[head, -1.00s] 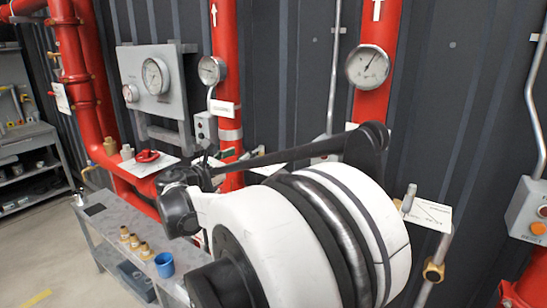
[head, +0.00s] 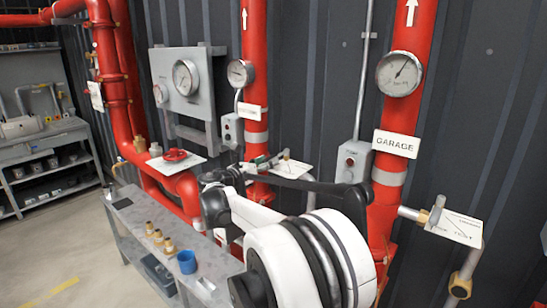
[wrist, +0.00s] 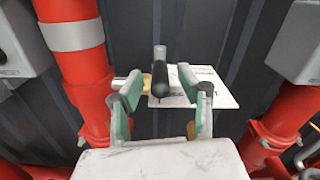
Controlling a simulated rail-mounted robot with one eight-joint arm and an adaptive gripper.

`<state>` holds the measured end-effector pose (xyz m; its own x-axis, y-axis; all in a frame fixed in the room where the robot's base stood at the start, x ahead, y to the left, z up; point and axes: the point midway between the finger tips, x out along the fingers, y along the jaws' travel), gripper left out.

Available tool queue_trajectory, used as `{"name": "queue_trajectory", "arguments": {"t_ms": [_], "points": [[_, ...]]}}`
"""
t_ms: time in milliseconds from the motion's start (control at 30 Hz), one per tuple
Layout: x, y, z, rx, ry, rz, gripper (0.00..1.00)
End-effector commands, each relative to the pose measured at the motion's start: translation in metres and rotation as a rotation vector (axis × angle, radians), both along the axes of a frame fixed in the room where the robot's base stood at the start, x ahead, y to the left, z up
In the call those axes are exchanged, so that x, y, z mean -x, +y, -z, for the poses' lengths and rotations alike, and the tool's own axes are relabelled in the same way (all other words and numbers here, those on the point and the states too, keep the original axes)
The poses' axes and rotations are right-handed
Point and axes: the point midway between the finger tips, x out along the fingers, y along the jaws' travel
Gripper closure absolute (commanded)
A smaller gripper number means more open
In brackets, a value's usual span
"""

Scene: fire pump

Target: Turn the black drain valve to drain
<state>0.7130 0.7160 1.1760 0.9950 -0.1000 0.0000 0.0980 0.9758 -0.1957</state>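The black drain valve lever (wrist: 166,68) stands upright in the wrist view, in front of a white label plate (wrist: 215,92). A brass valve body and a short grey pipe show to its left. My gripper (wrist: 158,92) is open, with its green-padded fingers on either side of the lever's image. I see no contact, and the depth between fingers and lever is hard to judge. In the head view, my gripper (head: 264,162) is small beside the middle red riser, near the white plate (head: 290,168). The black lever cannot be made out there.
Red risers flank the valve, including the one marked GARAGE (head: 396,144). Grey switch boxes (head: 352,161) hang nearby. Another valve with a grey lever (head: 436,210) is at the right. A grey bench (head: 140,215) holds brass fittings and a blue cup (head: 186,262).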

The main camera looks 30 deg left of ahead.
Motion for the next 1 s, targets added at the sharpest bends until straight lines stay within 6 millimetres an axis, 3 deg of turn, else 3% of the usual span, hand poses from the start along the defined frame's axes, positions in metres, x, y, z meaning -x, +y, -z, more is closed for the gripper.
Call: {"name": "queue_trajectory", "arguments": {"t_ms": [233, 633, 900, 1000], "points": [[-0.029, -0.003, 0.0, 0.0, 0.0, 0.0, 0.64], [-0.036, -0.004, 0.0, -0.001, 0.0, 0.0, 0.64], [-0.036, -0.004, 0.0, -0.001, 0.0, 0.0, 0.98], [-0.036, -0.004, 0.0, -0.001, 0.0, 0.0, 1.0]]}}
